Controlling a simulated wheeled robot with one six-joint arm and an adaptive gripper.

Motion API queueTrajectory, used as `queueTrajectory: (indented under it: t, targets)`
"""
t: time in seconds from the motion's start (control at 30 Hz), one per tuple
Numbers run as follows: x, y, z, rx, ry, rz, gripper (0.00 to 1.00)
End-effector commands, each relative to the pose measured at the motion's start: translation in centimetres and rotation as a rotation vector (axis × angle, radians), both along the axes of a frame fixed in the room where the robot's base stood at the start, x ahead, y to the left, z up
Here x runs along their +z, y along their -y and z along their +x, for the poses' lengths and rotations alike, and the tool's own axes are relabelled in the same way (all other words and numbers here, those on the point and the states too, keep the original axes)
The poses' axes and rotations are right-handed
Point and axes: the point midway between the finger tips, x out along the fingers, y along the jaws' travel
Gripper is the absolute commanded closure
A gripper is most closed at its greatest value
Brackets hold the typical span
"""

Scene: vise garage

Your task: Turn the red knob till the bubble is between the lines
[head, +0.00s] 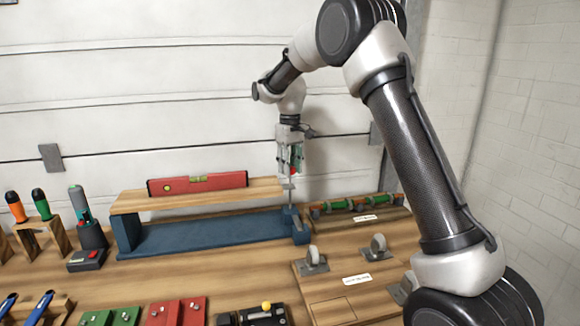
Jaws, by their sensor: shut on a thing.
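A red spirit level (215,183) lies along a wooden plank (135,203) in the head view. The plank rests on a blue base (180,237). The level's vial (198,180) shows yellow-green near its middle, but the bubble and lines are too small to make out. My gripper (293,172) points down at the plank's right end, above an upright metal rod. It is shut on the red knob (292,170), of which only a little red shows between the fingers.
Green rollers (345,204) lie at the right.

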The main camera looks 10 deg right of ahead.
Motion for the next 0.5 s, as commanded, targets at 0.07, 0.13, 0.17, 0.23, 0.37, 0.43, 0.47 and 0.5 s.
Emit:
queueTrajectory:
  t: [0.07,0.13,0.17,0.23,0.37,0.43,0.47,0.5]
  targets:
    - [0.08,0.01,0.04,0.021,0.001,0.0,0.93]
    - [0.08,0.01,0.04,0.034,0.002,0.0,0.93]
    - [0.08,0.01,0.04,0.039,0.002,0.0,0.93]
    - [0.09,0.01,0.04,0.047,0.002,0.0,0.93]
    - [0.09,0.01,0.04,0.051,0.002,0.0,0.93]
    - [0.09,0.0,0.04,0.051,0.002,0.0,0.93]
    - [0.09,0.0,0.04,0.051,0.002,0.0,0.93]
    - [0.09,0.0,0.04,0.051,0.002,0.0,0.93]
